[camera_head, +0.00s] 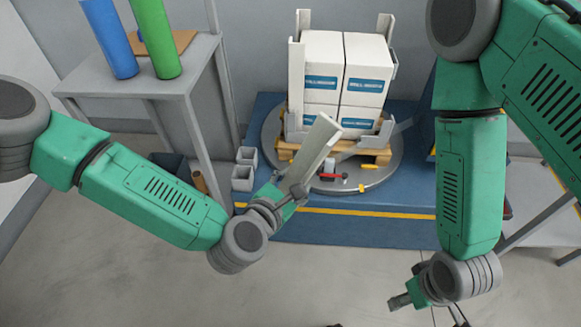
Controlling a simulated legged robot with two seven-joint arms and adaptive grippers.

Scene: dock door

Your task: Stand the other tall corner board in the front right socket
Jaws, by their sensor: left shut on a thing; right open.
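My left gripper (297,192) is shut on a tall, light grey corner board (318,148). The board is tilted, its upper end leaning right, in front of the stacked white boxes (338,77). Another tall board (296,85) stands at the stack's front left corner. Boards also show at the back left (303,20) and back right (386,28). The front right socket (386,130) is a low grey piece at the pallet's right corner, with no board standing in it. My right gripper (428,306) is open and empty, low at the right over the floor.
The wooden pallet (374,155) rests on a round grey turntable (382,176) on a blue platform (385,227). A red-handled tool (332,177) lies in front. A grey table (135,83) at left holds blue (108,35) and green (156,38) rolls. Grey blocks (244,170) stand left of the turntable.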

